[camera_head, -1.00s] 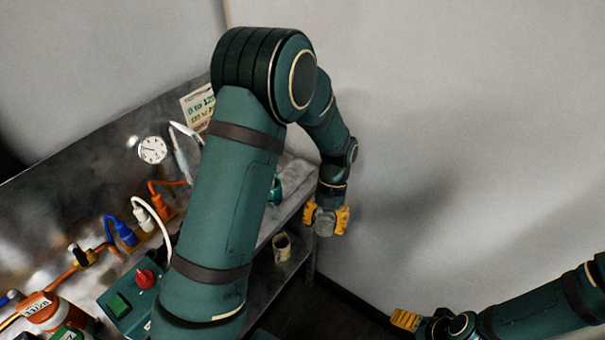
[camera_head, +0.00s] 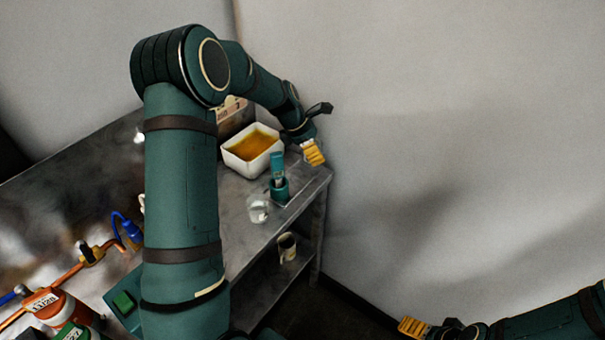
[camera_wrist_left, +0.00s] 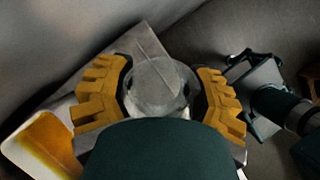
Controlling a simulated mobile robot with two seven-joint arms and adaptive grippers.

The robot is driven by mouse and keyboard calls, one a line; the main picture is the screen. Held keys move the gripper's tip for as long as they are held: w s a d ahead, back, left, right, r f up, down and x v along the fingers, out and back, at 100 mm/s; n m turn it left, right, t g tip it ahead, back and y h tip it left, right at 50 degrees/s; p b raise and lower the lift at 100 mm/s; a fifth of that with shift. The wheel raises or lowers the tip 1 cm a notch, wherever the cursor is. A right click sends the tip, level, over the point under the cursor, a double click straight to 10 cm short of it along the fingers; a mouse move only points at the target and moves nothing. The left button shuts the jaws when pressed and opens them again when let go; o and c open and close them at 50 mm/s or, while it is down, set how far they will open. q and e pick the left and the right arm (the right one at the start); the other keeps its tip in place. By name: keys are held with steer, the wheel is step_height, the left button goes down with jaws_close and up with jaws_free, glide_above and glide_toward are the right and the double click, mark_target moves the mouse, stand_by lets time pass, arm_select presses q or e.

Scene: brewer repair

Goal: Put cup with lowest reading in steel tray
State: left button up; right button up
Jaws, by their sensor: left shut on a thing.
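My left gripper (camera_head: 313,152) is raised near the far right corner of the bench, beside the white tub. In the left wrist view its yellow fingers (camera_wrist_left: 160,100) are shut on a clear greyish cup (camera_wrist_left: 157,80), one finger on each side. The fingers hide this cup in the head view. Another clear cup (camera_head: 257,209) stands on the bench in front of the teal meter (camera_head: 278,168), which is upright in a teal holder (camera_head: 279,191). No readout is legible. I cannot make out a steel tray. My right gripper (camera_head: 412,326) is at the lower right, its opening unclear.
The white tub (camera_head: 238,168) holds amber liquid and stands at the back of the metal bench (camera_head: 240,258). A mug (camera_head: 287,247) is on the lower shelf.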

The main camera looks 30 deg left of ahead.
arm_select(q)
steer(key=w+a+r+n+t+y, duration=0.1)
steer(key=w+a+r+n, duration=0.1)
steer(key=a+n, duration=0.2)
steer(key=shift+s+f+b, duration=0.2)
steer(key=shift+f+b, duration=0.8)
steer(key=shift+f, duration=4.05)
steer(key=o, duration=1.3)
steer(key=shift+f, duration=0.1)
